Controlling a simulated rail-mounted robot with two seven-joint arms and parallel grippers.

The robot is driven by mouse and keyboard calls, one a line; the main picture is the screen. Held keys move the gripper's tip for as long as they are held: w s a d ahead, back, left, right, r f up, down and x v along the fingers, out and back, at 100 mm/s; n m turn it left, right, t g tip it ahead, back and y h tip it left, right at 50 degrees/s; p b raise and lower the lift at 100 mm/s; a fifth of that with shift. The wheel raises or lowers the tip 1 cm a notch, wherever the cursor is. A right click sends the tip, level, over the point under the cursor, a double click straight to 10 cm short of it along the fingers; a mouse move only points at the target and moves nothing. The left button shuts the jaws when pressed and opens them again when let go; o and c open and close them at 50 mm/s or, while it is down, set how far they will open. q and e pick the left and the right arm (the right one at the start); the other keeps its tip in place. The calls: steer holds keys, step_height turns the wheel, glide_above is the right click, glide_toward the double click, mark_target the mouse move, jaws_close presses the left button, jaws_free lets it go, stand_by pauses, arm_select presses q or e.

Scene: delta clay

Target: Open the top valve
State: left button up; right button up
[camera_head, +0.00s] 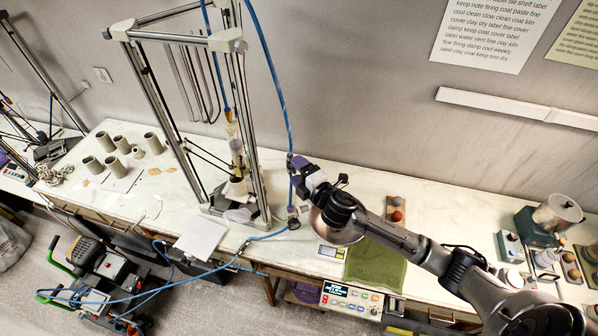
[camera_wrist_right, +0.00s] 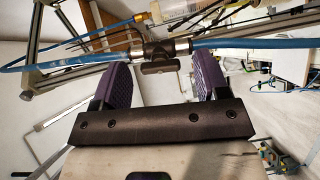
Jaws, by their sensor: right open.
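The top valve (camera_wrist_right: 165,50) is a small metal inline fitting on the blue hose, with a short dark handle (camera_wrist_right: 158,67) facing my gripper. In the head view it is a small dark fitting (camera_head: 290,158) on the hose, partly hidden by my gripper. My right gripper (camera_head: 299,165) is open at the hose, coming from the right. In the right wrist view its two purple-padded fingers (camera_wrist_right: 163,75) stand wide apart, with the handle in the gap between them. No finger visibly presses on the handle. My left gripper is not in view.
A metal-framed clay printer (camera_head: 265,150) stands left of my right gripper. The blue hose (camera_head: 272,70) runs down past it. Another fitting (camera_head: 293,212) sits lower near the bench. A steel bowl (camera_head: 325,230), green cloth (camera_head: 375,262) and control box (camera_head: 350,298) lie below my arm.

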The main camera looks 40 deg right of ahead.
steer(key=s+b, duration=0.4)
steer(key=s, duration=0.9)
steer(key=shift+s+a+r, duration=0.35)
steer(key=shift+a+r, duration=0.05)
steer(key=shift+a, duration=0.05)
